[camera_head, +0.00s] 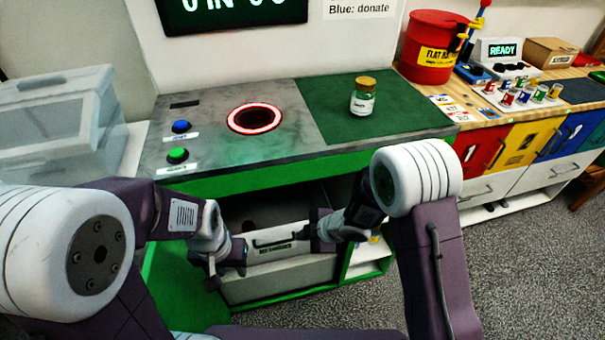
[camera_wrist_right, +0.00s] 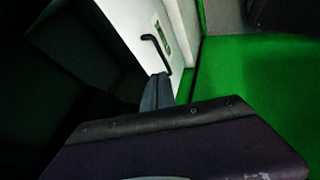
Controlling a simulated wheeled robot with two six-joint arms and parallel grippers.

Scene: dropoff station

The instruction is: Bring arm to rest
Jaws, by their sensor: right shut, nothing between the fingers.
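My right arm reaches down in front of the counter. My right gripper (camera_head: 312,231) is shut and empty, just right of the black handle on a white drawer front (camera_head: 265,253). In the right wrist view its shut fingers (camera_wrist_right: 157,92) are near that handle (camera_wrist_right: 157,50); I cannot tell whether they touch anything. My left gripper (camera_head: 228,264) hangs low on the left of the drawer front, and its jaws are too small and dark to read.
The counter holds a green mat (camera_head: 335,112) with a jar (camera_head: 363,97), a red-ringed hole (camera_head: 254,118), and blue (camera_head: 181,126) and green (camera_head: 177,155) buttons. Clear plastic bins (camera_head: 60,125) stand left. A wooden bench with a red drum (camera_head: 430,48) stands right. Open carpet lies front right.

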